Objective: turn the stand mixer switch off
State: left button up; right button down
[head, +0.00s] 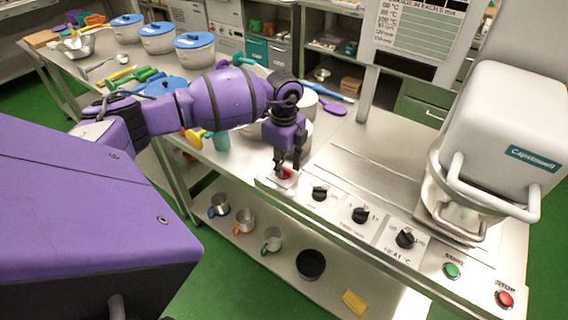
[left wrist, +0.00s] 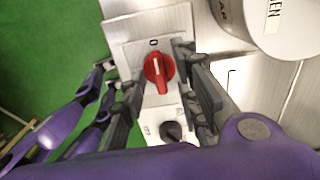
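The red switch knob (head: 286,173) is on a pale plate at the left end of the control panel. In the left wrist view the red knob (left wrist: 158,68) has a pale pointer line, roughly toward a "0" mark above it. My left gripper (head: 287,164) points down over the knob, partly hiding it. In the left wrist view the fingers of my left gripper (left wrist: 155,75) are apart, one on each side of the knob, with gaps showing; contact is not visible. The white mixer (head: 507,125) labelled "Capstowell" stands at the right. My right gripper is out of view.
Black dials (head: 360,215) continue along the panel, with a green start button (head: 452,270) and a red stop button (head: 505,299). Blue-lidded pots (head: 194,52) and utensils crowd the table behind my arm. Mugs (head: 244,220) stand on the lower shelf.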

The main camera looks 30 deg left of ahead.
aim_at(284, 167)
pick_arm(q)
notch_tip(284, 167, up, 12)
dwell(0.6)
dwell(0.4)
